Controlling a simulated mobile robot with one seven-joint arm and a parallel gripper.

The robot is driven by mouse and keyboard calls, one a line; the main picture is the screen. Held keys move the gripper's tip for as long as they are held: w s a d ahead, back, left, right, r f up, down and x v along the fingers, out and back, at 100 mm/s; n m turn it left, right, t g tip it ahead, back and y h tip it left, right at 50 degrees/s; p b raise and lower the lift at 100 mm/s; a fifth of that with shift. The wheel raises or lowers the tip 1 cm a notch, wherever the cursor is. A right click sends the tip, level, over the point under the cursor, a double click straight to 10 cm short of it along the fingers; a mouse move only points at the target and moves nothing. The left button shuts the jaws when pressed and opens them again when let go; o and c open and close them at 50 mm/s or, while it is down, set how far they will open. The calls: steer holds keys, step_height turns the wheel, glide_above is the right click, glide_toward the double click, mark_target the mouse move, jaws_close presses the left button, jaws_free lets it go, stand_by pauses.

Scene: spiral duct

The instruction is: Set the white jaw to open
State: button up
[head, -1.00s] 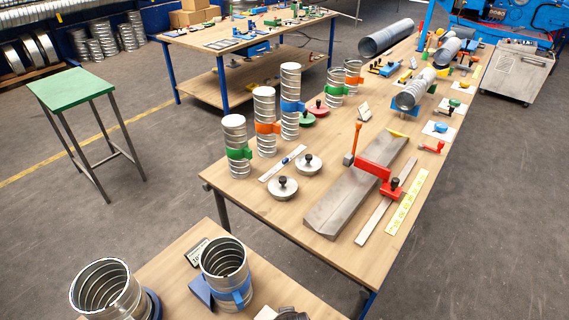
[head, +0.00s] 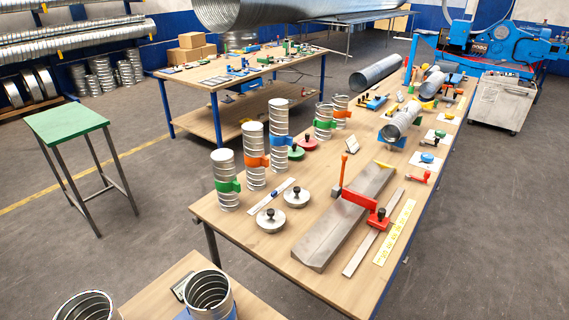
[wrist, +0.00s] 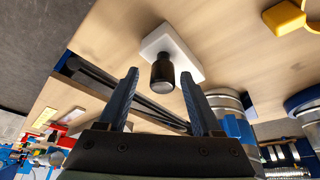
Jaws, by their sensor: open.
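In the wrist view a white square block (wrist: 182,48) lies against the pale wooden top. A black round knob or handle (wrist: 162,72) stands out from it towards me. I cannot tell for sure whether this block is the white jaw, nor how it is set. My gripper (wrist: 159,77) is open and empty. Its two dark fingers are on either side of the knob in the picture, with no clear contact. My gripper does not show in the head view, and I cannot make out the white block there.
In the wrist view a yellow part (wrist: 287,16) lies at upper right and a blue-banded metal duct (wrist: 236,126) is right of my fingers. In the head view the long workbench (head: 258,232) holds several banded duct pieces, lids and a grey channel (head: 345,215). A green-topped stool (head: 66,122) stands left.

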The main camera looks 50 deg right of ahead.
steer(key=b+v, duration=0.1)
steer(key=v, duration=1.2)
steer(key=shift+b, duration=0.3)
